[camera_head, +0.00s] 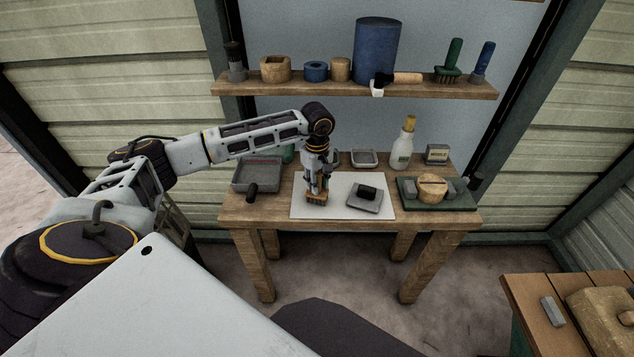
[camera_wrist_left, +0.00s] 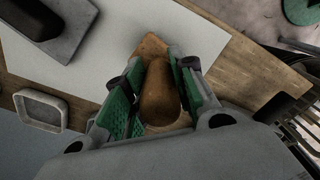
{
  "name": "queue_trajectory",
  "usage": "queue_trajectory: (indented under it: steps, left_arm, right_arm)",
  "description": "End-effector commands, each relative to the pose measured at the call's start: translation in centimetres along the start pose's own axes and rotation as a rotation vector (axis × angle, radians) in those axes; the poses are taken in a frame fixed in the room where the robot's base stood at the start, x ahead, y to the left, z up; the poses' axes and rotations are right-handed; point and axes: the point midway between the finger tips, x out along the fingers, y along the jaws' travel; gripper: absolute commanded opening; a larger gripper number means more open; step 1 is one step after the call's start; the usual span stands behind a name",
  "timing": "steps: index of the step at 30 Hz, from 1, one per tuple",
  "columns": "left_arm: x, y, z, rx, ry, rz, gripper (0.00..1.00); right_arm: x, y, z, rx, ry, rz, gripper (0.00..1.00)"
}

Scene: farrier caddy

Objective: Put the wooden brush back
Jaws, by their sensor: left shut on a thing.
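The wooden brush (camera_head: 316,199) is a small brown block over the white sheet on the table. My left gripper (camera_head: 316,184) comes down on it from above. In the left wrist view the green-padded fingers (camera_wrist_left: 155,100) are closed on both sides of the brush's rounded brown body (camera_wrist_left: 160,92). The fingers hide part of the brush, and I cannot tell whether it touches the sheet. My right gripper is not in view.
The white sheet (camera_head: 335,207) also bears a grey block with a dark grip (camera_head: 366,197). A grey tray (camera_head: 257,175) is left, a green tray (camera_head: 412,203) right, and a white bottle (camera_head: 403,145) behind. A shelf (camera_head: 300,88) above holds several items.

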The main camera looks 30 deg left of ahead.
Motion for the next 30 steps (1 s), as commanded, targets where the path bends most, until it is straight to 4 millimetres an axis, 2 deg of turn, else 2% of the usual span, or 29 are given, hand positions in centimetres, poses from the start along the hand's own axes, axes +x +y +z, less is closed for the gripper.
queue_trajectory:
  steps: [14,28,29,30]
  left_arm:
    - [0.4,0.0,0.0,0.0,0.0,0.001,0.0]
    - [0.9,0.0,0.0,0.0,0.0,0.001,0.0]
    - [0.8,0.0,0.0,0.0,0.0,0.001,0.3]
    - [0.8,0.0,0.0,0.0,0.0,0.001,0.35]
  right_arm:
    - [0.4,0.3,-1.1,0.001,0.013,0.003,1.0]
    - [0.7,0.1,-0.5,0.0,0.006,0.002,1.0]
    - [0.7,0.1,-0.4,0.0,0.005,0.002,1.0]
    - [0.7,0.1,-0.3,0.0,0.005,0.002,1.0]
